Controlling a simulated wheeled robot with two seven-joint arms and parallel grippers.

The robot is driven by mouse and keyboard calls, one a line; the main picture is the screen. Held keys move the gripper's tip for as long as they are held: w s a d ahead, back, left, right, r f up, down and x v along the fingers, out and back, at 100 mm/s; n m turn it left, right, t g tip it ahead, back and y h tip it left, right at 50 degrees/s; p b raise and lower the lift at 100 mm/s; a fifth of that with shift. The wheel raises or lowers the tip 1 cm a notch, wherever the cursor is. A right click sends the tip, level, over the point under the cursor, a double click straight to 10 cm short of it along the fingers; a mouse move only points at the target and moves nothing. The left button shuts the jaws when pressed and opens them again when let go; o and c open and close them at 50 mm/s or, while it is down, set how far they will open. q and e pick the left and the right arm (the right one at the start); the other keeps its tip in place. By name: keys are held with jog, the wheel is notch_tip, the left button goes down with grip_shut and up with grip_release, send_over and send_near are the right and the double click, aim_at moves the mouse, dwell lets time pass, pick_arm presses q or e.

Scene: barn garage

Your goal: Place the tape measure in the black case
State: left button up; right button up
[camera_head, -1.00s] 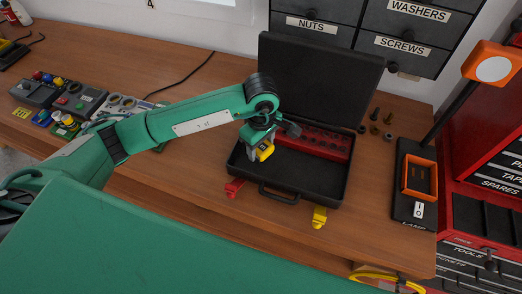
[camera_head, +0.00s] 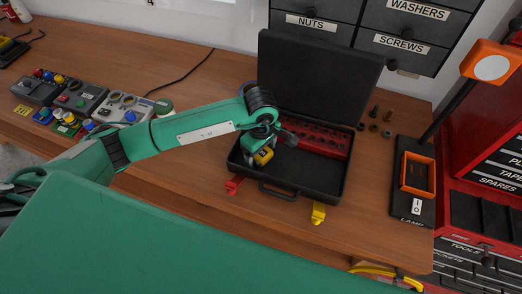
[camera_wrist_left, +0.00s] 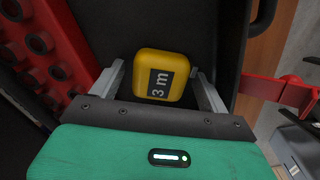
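The yellow tape measure (camera_head: 263,157), with a black "3 m" label, is inside the open black case (camera_head: 330,187), in its front left part. In the left wrist view the tape measure (camera_wrist_left: 162,75) lies between the fingers of my left gripper (camera_wrist_left: 158,78). Gaps show beside it, so the fingers look open around it. In the head view my left gripper (camera_head: 258,150) is low in the case and partly hides the tape measure; contact with the case floor is hard to tell. My right gripper is not in view.
A red socket holder (camera_head: 322,140) fills the back of the case, and the raised lid (camera_head: 318,80) stands behind. Red (camera_head: 234,185) and yellow (camera_head: 318,213) clamps sit at the front edge. A lamp (camera_head: 414,185) stands right, with several bolts and nuts beside the case.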

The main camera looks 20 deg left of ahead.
pick_arm(q)
jog(key=shift+r, duration=0.25)
notch_tip(320, 180, up, 12)
jog(key=b, duration=0.4)
jog(key=shift+f, duration=0.1)
jog(key=shift+f, duration=0.1)
